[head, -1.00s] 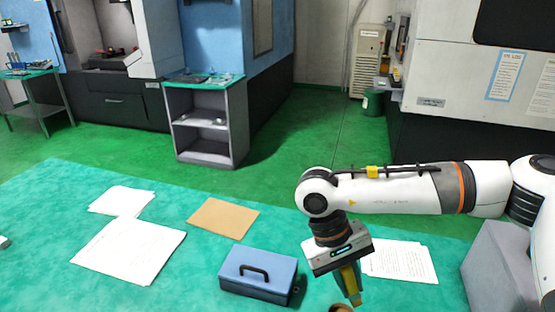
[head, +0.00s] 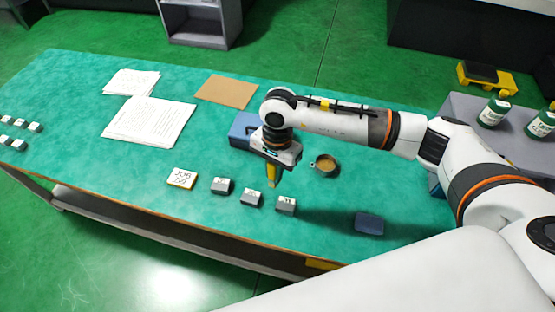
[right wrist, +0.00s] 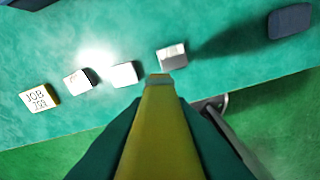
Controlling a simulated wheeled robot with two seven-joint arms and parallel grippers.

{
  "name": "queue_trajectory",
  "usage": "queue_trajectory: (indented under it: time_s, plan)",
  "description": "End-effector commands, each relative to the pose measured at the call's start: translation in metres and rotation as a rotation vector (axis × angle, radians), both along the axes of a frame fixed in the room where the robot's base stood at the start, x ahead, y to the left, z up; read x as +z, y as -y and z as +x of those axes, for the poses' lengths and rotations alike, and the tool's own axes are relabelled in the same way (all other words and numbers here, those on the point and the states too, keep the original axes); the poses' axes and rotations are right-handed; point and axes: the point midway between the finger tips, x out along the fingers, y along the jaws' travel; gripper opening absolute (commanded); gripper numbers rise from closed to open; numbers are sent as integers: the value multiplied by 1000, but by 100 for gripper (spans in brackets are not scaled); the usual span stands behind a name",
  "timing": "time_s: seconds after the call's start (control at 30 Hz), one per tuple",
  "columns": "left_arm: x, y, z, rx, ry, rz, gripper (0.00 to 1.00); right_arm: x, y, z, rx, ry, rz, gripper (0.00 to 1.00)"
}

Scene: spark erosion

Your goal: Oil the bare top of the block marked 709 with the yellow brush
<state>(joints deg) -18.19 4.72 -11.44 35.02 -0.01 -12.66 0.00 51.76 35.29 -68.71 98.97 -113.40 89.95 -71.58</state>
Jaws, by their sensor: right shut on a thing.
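My right gripper (head: 272,160) is shut on the yellow brush (head: 271,175), which points down over the mat. The brush (right wrist: 160,120) fills the middle of the right wrist view. Three grey blocks stand in a row near the table's front: left (head: 221,186), middle (head: 251,198) and right (head: 286,205). The brush tip shows behind the middle and right blocks in the head view, apart from them. Their numbers are too small to read. A job card (head: 182,178) lies left of the row; its number is unclear. A round cup of brown liquid (head: 325,163) stands right of my gripper.
A dark blue pad (head: 369,223) lies to the right on the green mat. The blue box (head: 243,127) is behind my gripper. Papers (head: 150,125) and a brown envelope (head: 227,91) lie further back. Several small blocks (head: 18,144) sit far left. Green bottles (head: 494,112) stand at right.

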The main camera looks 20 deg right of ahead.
Motion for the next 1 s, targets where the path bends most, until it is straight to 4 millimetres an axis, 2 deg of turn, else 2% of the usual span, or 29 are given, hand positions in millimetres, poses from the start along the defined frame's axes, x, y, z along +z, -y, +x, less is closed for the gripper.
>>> queue_trajectory:
  time_s: [0.3, 0.6, 1.0]
  plan:
    - [-5, 3, 29, 0, 43, -5, 36, -20, 0, 0, -30, 8, 1, 0]
    - [-19, 5, 23, 1, 33, -6, 36, -50, 1, 0, -29, 8, 1, 0]
    - [-20, 4, 17, 1, 24, -5, 36, -53, 0, 1, -28, 9, 1, 0]
